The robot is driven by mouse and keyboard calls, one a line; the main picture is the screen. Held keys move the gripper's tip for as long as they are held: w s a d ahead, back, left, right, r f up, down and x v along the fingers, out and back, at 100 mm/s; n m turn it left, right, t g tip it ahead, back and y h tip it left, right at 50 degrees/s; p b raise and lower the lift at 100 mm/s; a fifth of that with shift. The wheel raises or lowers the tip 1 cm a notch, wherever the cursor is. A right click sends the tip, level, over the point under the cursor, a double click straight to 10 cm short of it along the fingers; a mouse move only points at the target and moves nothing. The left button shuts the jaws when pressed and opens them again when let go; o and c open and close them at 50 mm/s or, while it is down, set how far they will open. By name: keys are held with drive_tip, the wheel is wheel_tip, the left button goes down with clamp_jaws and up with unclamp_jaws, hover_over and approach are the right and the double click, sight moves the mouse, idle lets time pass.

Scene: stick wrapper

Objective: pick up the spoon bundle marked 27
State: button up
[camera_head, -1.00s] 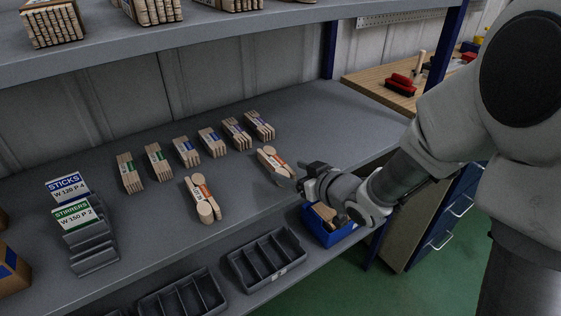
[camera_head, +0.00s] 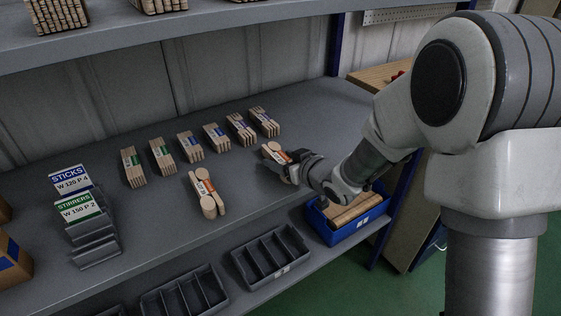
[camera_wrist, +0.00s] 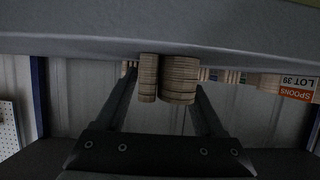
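Two wooden spoon bundles with orange-and-white labels lie on the grey shelf. The right one (camera_head: 272,150) is directly in front of my gripper (camera_head: 291,164); its number is not readable. In the wrist view this bundle (camera_wrist: 178,80) shows end-on as two stacks, between my gripper's fingers (camera_wrist: 164,82). The fingers are spread, one on each side, with no clear contact. The other spoon bundle (camera_head: 207,194) lies nearer the shelf's front left. Its label in the wrist view (camera_wrist: 296,88) reads "SPOONS LOT 39". No mark 27 is legible.
Several stick and stirrer bundles (camera_head: 190,148) stand in a row behind. Labelled holders (camera_head: 88,230) are at the left. Grey divided trays (camera_head: 270,256) and a blue bin (camera_head: 335,232) sit below the front edge. An upper shelf (camera_head: 200,28) hangs above.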

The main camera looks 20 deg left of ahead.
clamp_jaws()
drive_tip(key=shift+r, duration=0.1)
